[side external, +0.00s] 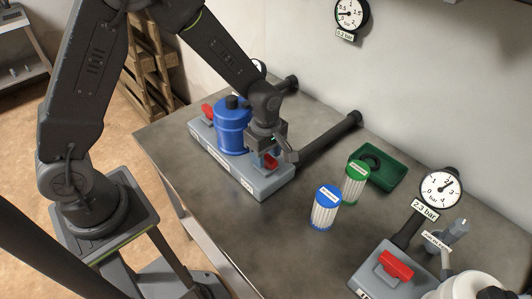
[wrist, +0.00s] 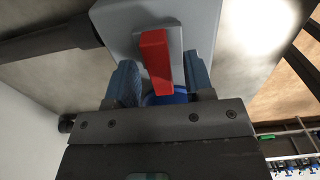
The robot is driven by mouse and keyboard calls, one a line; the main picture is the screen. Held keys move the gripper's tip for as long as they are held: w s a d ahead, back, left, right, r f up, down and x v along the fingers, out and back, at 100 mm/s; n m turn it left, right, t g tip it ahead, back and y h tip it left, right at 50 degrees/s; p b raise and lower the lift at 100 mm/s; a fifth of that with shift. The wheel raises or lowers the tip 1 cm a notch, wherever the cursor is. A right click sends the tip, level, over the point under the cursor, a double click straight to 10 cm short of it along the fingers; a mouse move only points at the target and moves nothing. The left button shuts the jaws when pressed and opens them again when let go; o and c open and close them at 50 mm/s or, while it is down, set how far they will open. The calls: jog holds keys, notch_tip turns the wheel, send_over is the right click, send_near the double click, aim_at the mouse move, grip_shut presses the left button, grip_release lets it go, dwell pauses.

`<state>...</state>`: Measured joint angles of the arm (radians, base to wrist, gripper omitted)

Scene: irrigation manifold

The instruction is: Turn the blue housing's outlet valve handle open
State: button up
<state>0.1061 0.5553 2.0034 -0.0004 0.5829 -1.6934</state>
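The blue housing (side external: 232,128) stands upright on a grey base block (side external: 258,184). One red valve handle (side external: 207,111) is on the block left of it. Another red valve handle (side external: 271,162) is on the block's right end, partly hidden under my gripper (side external: 274,152). The wrist view shows this right-end handle (wrist: 156,55) as a red bar on a grey plate. My gripper (wrist: 160,66) has its two blue-grey fingers apart, one on each side of the bar, with small visible gaps. Part of the blue housing (wrist: 165,99) shows behind the handle's end.
A blue-capped cartridge (side external: 325,208) and a green-capped cartridge (side external: 355,182) stand on the grey table (side external: 300,260). A green tray (side external: 385,168) holds a dark ring. Dark pipes (side external: 330,138) run behind the block. Another red handle (side external: 396,264) and a gauge (side external: 441,188) labelled 2.3 bar are at the right.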

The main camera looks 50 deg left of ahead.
aim_at(266, 156)
notch_tip(266, 156, up, 14)
dwell(0.6)
jog(key=s+a+r+m+t, duration=0.2)
jog(key=s+r+m, duration=0.3)
jog(key=s+m, duration=0.4)
jog(key=s+a+r+m+t, duration=0.2)
jog(key=s+r+m, duration=0.3)
jog(key=s+m, duration=0.4)
jog(key=shift+t, duration=0.8)
